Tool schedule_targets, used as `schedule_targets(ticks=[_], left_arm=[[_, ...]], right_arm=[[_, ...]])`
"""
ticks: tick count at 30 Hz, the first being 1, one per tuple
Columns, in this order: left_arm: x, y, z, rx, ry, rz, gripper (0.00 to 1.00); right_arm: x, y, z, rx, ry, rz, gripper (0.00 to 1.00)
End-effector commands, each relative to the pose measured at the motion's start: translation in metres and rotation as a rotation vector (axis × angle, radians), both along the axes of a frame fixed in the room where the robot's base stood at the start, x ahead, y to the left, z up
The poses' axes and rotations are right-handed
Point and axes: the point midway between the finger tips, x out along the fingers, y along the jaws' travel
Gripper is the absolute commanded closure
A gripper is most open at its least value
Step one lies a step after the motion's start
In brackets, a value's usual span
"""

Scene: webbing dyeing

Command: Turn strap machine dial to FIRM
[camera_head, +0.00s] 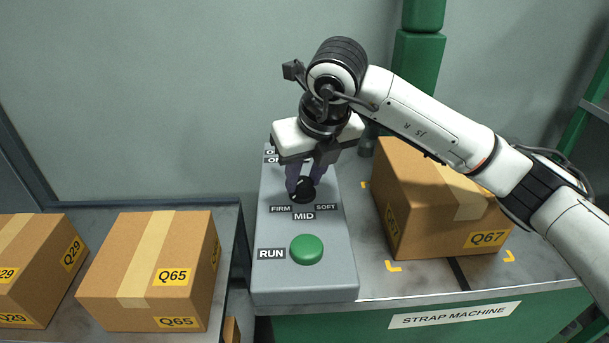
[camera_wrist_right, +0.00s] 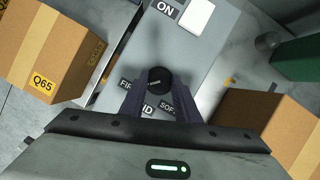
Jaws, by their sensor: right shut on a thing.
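The black dial (camera_head: 306,188) sits on the sloped face of the grey control box (camera_head: 276,285), above the labels FIRM (camera_head: 281,209) on the left, MID (camera_head: 303,216) in the centre and SOFT (camera_head: 326,206) on the right. My right gripper (camera_head: 303,186) reaches down over the box, its dark fingers shut on the dial. In the right wrist view the dial (camera_wrist_right: 159,78) shows between the fingertips, which partly cover the labels. A faint mark shows on the dial's top, but I cannot tell which label it indicates. My left gripper is not in view.
A green RUN button (camera_head: 307,250) is below the dial. A white switch (camera_wrist_right: 196,17) is beside the ON label. A carton marked Q67 (camera_head: 420,215) stands on the strap machine (camera_head: 375,326) at right. A carton marked Q65 (camera_head: 150,270) and another carton stand at left.

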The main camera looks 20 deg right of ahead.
Motion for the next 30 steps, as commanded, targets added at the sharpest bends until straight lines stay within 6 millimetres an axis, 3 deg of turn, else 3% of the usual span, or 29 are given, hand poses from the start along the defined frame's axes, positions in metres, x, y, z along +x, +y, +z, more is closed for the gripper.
schedule_targets(ticks=[11,12,15,24,30], left_arm=[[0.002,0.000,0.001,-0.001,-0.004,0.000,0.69],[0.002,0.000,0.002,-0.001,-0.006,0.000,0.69],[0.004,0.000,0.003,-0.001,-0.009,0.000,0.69],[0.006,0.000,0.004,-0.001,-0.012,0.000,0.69],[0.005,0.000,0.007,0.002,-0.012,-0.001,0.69]], right_arm=[[0.000,0.000,0.000,0.002,0.000,-0.008,0.94],[0.000,0.000,0.000,0.002,0.000,-0.008,0.66],[0.000,0.000,0.000,0.002,0.000,-0.007,0.53],[0.000,0.000,0.002,0.001,-0.001,-0.006,0.53],[-0.010,-0.001,0.028,0.002,-0.005,-0.006,0.53]])
